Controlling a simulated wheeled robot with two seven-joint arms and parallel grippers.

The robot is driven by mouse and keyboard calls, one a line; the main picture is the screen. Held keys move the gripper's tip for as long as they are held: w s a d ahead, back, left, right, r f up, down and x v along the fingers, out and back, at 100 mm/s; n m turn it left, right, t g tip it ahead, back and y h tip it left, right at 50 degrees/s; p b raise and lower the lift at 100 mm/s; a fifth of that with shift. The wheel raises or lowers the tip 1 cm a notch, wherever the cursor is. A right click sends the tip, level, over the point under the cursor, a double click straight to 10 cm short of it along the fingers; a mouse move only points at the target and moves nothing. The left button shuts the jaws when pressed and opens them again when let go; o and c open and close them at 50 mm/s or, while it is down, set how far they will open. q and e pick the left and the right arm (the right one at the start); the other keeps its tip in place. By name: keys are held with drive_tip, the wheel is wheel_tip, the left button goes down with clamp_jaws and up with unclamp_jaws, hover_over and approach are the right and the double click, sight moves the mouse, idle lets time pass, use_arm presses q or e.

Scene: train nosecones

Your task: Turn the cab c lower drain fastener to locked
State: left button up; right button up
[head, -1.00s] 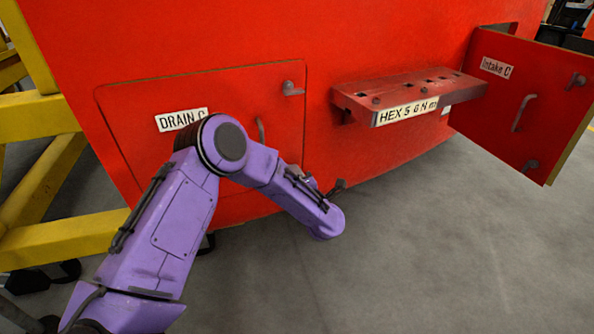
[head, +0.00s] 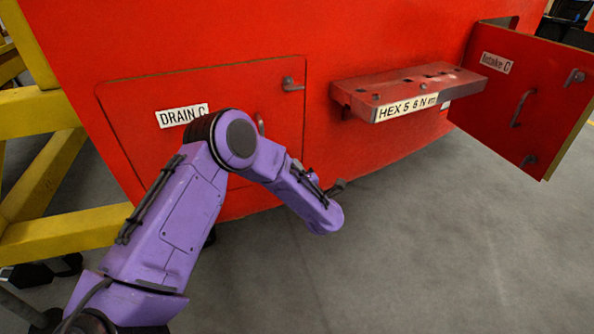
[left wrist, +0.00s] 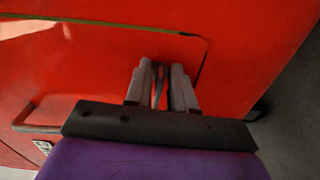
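The red Drain C door (head: 140,95) is closed, flush in the red cab side. Its upper fastener (head: 292,84) shows in the head view; the lower fastener is hidden behind my left arm there. In the left wrist view, my left gripper (left wrist: 162,82) points at the door near its rounded corner, with its two grey fingers close together. A narrow gap with something thin and greyish shows between them; I cannot tell whether they grip the lower fastener. The door's pull handle (left wrist: 36,127) is at the left in that view. My right gripper is not in view.
A red shelf (head: 350,100) labelled HEX 5 juts from the cab right of the door. The Intake C door (head: 540,110) stands open at the far right. A yellow frame (head: 40,120) stands at the left. The grey floor at lower right is clear.

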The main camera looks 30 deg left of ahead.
use_arm(q)
drive_tip(key=v, duration=1)
drive_tip(key=shift+s+d, duration=0.15)
drive_tip(key=shift+d, duration=0.05)
